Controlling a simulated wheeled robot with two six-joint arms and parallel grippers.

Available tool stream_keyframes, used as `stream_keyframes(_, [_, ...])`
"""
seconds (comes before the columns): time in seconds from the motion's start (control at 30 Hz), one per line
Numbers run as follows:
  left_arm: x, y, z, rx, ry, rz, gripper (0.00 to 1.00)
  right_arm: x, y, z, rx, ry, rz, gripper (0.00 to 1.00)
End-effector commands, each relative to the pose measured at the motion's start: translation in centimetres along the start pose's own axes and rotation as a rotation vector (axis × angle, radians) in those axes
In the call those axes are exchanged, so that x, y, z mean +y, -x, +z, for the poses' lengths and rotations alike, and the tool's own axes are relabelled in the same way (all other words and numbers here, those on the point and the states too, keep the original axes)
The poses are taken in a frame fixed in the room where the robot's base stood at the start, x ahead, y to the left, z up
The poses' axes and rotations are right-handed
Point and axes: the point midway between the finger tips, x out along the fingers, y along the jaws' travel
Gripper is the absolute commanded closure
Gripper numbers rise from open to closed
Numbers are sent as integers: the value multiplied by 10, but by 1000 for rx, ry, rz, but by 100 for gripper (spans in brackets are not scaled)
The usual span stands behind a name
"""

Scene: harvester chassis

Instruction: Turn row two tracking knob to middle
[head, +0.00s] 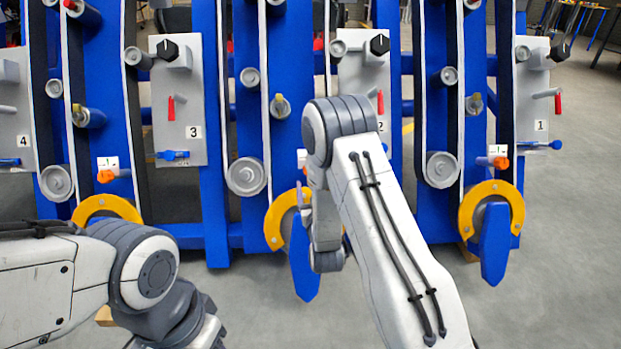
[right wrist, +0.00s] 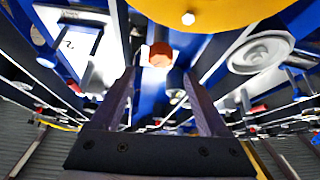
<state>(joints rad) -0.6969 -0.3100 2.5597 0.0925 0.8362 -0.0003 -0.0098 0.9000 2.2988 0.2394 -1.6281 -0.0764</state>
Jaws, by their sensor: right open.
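The row two panel (head: 358,75) is a grey plate marked 2, partly hidden by my right arm. A black knob (head: 380,45) with a pale mark sits at its top, and a red lever (head: 380,102) is below. An orange knob (right wrist: 160,55) shows in the right wrist view just beyond and between the fingertips of my right gripper (right wrist: 159,78). The gripper is open and points toward it; contact cannot be told. In the head view my arm hides most of this area. My left arm is at the lower left, its fingers out of frame.
Panels marked 4 (head: 14,110), 3 (head: 178,130) and 1 (head: 530,100) have similar controls. Similar orange knobs (head: 107,175) and (head: 500,162) stand by other rows. Yellow arcs and pointed blue dividers (head: 495,245) project below. Grey floor (head: 560,280) is free at right.

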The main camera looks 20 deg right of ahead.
Motion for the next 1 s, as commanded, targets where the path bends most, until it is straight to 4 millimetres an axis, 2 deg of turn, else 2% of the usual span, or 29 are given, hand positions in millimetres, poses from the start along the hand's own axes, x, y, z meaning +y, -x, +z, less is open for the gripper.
stream_keyframes(0.03, [-1, -9, 0, 0, 0, 0, 50, 0, -11, 3, 6, -3, 3, 22])
stream_keyframes(0.1, [-1, -14, 1, 0, 0, 0, 50, 0, -25, 3, 6, -2, 2, 22])
stream_keyframes(0.33, [-2, -29, 2, 0, 0, 0, 50, 0, -60, 3, 1, -1, 0, 22])
stream_keyframes(0.5, [-2, -32, 2, 0, 0, 0, 50, 0, -72, 1, 0, 0, -1, 22])
stream_keyframes(0.77, [-2, -32, 2, 0, 0, 0, 50, 0, -73, 0, -2, 0, -1, 22])
stream_keyframes(0.8, [-2, -32, 2, 0, 0, 0, 50, 0, -73, 0, -2, 0, -1, 29])
stream_keyframes(0.87, [-2, -32, 2, 0, 0, 0, 50, 0, -73, 0, -2, 0, -1, 52])
stream_keyframes(0.9, [-2, -32, 2, 0, 0, 0, 50, 0, -73, 0, -2, 0, -1, 68])
stream_keyframes(1.0, [-2, -32, 2, 0, 0, 0, 50, 0, -73, 0, -2, 0, -1, 100])
